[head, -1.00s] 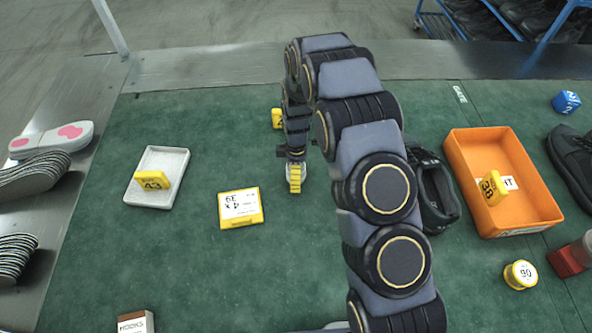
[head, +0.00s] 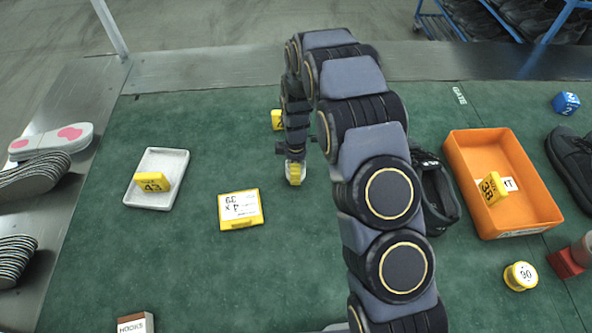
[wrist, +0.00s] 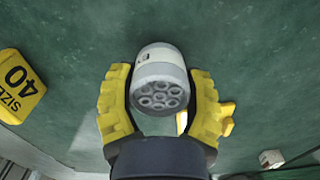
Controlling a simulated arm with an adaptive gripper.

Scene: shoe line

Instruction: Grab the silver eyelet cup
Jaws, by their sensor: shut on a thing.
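The silver eyelet cup (wrist: 160,72) is a small pale grey cup with several ring-shaped eyelets showing in its open end. In the wrist view it sits between the two yellow fingers of my gripper (wrist: 160,95), which are shut on it. In the head view my gripper (head: 295,172) is low over the green mat, and the cup is mostly hidden by the fingers. I cannot tell whether the cup still touches the mat.
A yellow size 40 block (wrist: 18,88) stands close by. A yellow-edged card (head: 240,208) and a white tray (head: 180,160) with a yellow tag (head: 152,182) lie left. A black shoe (head: 440,200) and an orange bin (head: 465,160) are right.

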